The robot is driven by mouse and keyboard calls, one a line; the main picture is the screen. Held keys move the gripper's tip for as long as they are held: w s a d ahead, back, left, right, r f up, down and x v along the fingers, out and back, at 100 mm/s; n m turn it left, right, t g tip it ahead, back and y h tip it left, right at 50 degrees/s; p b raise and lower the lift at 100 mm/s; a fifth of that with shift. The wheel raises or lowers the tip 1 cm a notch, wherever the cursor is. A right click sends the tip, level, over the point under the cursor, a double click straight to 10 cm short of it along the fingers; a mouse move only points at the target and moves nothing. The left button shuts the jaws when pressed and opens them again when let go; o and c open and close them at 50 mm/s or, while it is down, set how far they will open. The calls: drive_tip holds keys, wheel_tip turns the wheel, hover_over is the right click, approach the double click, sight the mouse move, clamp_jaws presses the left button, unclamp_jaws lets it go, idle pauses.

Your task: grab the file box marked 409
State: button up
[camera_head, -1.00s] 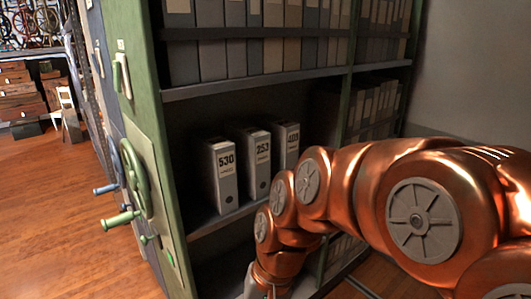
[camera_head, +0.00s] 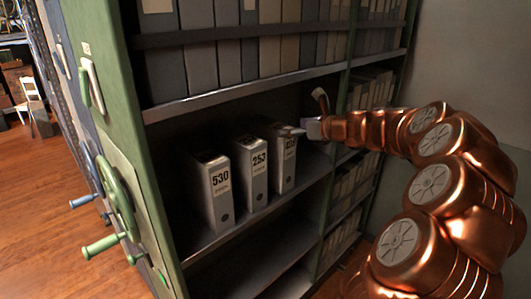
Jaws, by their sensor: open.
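The white file box marked 409 (camera_head: 284,170) stands upright on the middle shelf, rightmost of three boxes. Its label is only partly readable now, close to my lower finger. The box marked 253 (camera_head: 253,182) stands to its left, and the box marked 530 (camera_head: 218,195) is further left. My gripper (camera_head: 306,115) is open and empty, one finger pointing up and the other reaching left at the upper part of box 409. I cannot tell whether that finger touches the box.
The metal shelf board (camera_head: 235,233) has bare room right of box 409. Grey binders (camera_head: 240,45) fill the shelf above. A green shelf end panel (camera_head: 105,110) with a hand wheel (camera_head: 118,200) stands at left. A green upright post (camera_head: 335,160) stands right of the boxes.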

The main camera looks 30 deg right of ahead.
sight(277, 125)
drive_tip(key=shift+w+f+p, duration=0.15)
drive_tip(key=shift+w+p, duration=0.05)
drive_tip(key=shift+w, duration=0.65)
drive_tip(key=shift+w+f+p, duration=0.15)
drive_tip(key=shift+w+p, duration=0.05)
drive_tip(key=shift+w, duration=0.6)
drive_tip(key=shift+a+p+x, duration=0.2)
drive_tip(key=shift+p+x, duration=0.6)
drive_tip(key=shift+x, duration=1.6)
drive_tip(key=shift+s, duration=0.1)
drive_tip(key=shift+c, duration=0.5)
drive_tip(key=shift+a+f, duration=0.15)
clamp_jaws()
